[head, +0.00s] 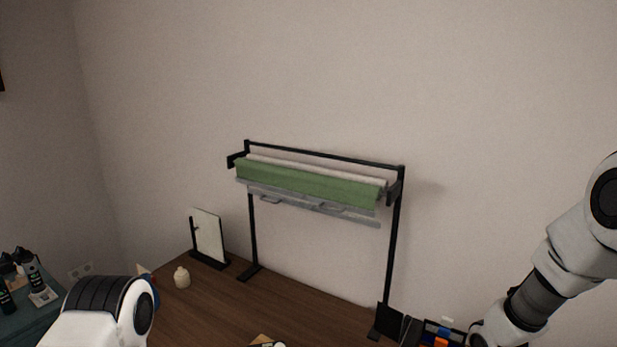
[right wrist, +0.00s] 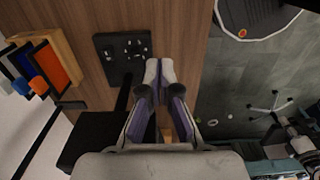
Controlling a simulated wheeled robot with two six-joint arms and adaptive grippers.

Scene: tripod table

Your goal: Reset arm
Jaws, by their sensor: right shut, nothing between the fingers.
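My right gripper (right wrist: 159,72) is shut and empty in the right wrist view, hanging over the edge region of the wooden table (right wrist: 182,30). A black plate with small parts on it (right wrist: 122,52) lies on the table just left of the fingertips. In the head view my right arm comes in from the right, and its gripper is hidden below the frame. My left arm shows at the lower left in the head view, with its gripper out of view.
A black stand holds a green roll (head: 310,184) over the wooden table (head: 290,300). A small white board (head: 207,236) and a cream bottle (head: 182,277) stand at the left. An organizer with blue and orange parts (right wrist: 40,68) is left of the gripper. Grey floor (right wrist: 235,85) lies beyond the table edge.

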